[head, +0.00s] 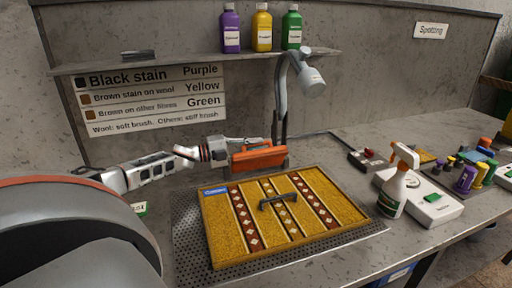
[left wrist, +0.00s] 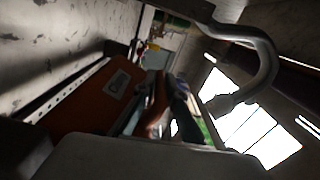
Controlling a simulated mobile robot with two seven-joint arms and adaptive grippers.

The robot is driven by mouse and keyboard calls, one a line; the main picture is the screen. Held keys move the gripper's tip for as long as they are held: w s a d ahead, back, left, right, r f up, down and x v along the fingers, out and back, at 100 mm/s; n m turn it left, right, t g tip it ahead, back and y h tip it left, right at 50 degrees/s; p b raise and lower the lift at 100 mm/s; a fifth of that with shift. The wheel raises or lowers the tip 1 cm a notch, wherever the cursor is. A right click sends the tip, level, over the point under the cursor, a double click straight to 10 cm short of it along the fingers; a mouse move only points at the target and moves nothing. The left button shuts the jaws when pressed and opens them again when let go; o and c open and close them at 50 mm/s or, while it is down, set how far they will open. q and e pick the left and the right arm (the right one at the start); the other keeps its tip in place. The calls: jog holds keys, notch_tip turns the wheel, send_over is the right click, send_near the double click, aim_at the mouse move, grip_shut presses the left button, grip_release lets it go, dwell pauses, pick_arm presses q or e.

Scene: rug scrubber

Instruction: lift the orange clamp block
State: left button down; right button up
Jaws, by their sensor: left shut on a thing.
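The orange clamp block (head: 258,160) is at the back edge of the yellow patterned rug sample (head: 334,205) in the head view. My left gripper (head: 248,146) comes in from the left and is shut on the block's upper part. I cannot tell whether the block's underside touches the bench or is clear of it. In the left wrist view, an orange-brown surface with a small grey plate (left wrist: 117,84), likely the block, is close to the camera, and that picture is dark. My right gripper is not in view.
A grey lamp or spout (head: 308,80) on a bent arm rises just behind the block. A spray bottle (head: 397,182) stands at right. A shelf (head: 190,62) holds three bottles.

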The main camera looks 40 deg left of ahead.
pick_arm(q)
jog(key=shift+a+r, duration=0.1)
dwell(0.3)
jog(key=c, duration=2.1)
grip_release()
jog(key=v, duration=1)
jog(key=shift+s, duration=0.25)
jog(key=shift+v, duration=0.75)
